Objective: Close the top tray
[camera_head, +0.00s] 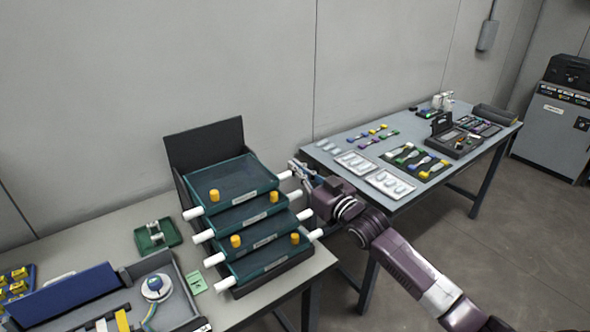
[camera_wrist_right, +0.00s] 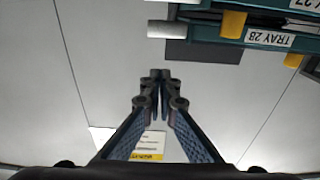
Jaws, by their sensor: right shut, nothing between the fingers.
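The top tray (camera_head: 238,177) is a dark green tray at the top of a stepped stack. It has a yellow knob (camera_head: 214,195) on its front left and white pegs at its sides. My right gripper (camera_head: 295,165) is shut and empty, close to the right white peg (camera_head: 285,175) of the top tray; I cannot tell whether they touch. In the right wrist view, the shut fingertips (camera_wrist_right: 160,75) point at the wall side, with a tray labelled TRAY 28 (camera_wrist_right: 258,38) at the upper right. My left gripper is not in view.
More green trays (camera_head: 262,240) sit below, in front of a black back panel (camera_head: 205,143). A small green tray (camera_head: 158,236) and a grey case (camera_head: 178,304) lie to the left. A second table (camera_head: 345,145) with splicing parts stands to the right, beyond a gap.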

